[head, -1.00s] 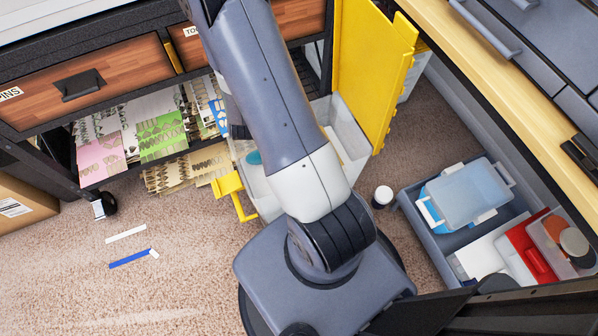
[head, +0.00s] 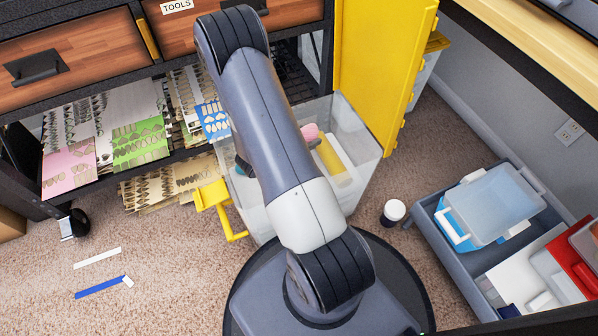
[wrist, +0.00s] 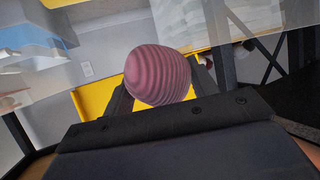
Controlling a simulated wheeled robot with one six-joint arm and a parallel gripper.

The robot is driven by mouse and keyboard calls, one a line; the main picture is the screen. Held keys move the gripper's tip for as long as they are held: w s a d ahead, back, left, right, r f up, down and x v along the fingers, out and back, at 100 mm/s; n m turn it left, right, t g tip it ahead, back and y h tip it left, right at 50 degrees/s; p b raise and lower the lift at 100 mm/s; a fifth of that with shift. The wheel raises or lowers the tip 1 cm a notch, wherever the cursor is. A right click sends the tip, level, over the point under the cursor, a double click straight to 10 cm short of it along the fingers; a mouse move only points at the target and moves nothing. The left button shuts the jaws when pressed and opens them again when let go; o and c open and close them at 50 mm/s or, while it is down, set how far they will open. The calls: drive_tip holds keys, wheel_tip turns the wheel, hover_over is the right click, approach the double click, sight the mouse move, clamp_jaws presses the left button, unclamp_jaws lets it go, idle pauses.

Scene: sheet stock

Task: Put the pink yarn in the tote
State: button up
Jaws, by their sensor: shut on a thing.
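The pink yarn (wrist: 158,72) is a ridged, rounded ball in the wrist view. My gripper (wrist: 160,94) is shut on it, with dark fingers at its sides. In the head view my arm hides the gripper. The clear tote (head: 362,165) stands on the carpet behind my arm, open at the top, with a yellow latch at its left. A pink patch (head: 310,132) shows beside my arm, over the tote's opening. I cannot tell whether it is the held yarn or how high it is. A yellow-and-white item (head: 333,160) shows through the tote.
A tall yellow panel (head: 375,70) stands upright behind the tote. A grey bin (head: 448,262) with boxes is at the right, and a white-lidded jar (head: 393,212) stands between. A shelf of patterned sheets (head: 140,142) is at the left. Carpet at the lower left is mostly clear.

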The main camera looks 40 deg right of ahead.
wheel_tip(320, 180, down, 9)
drive_tip(key=b, duration=0.3)
drive_tip(key=shift+r, duration=0.15)
drive_tip(key=shift+f+b, duration=0.65)
drive_tip(key=shift+b, duration=0.05)
drive_tip(key=o, duration=1)
drive_tip(key=shift+r, duration=0.15)
drive_tip(key=shift+r+p, duration=0.25)
drive_tip(key=shift+p, duration=0.05)
drive_tip(key=shift+r+p+v, duration=0.1)
drive_tip(key=shift+p+v, duration=0.7)
drive_tip(key=shift+v, duration=1.15)
drive_tip(key=shift+r+p+v, duration=0.15)
drive_tip(key=shift+p+v, duration=0.65)
drive_tip(key=shift+v, duration=1.15)
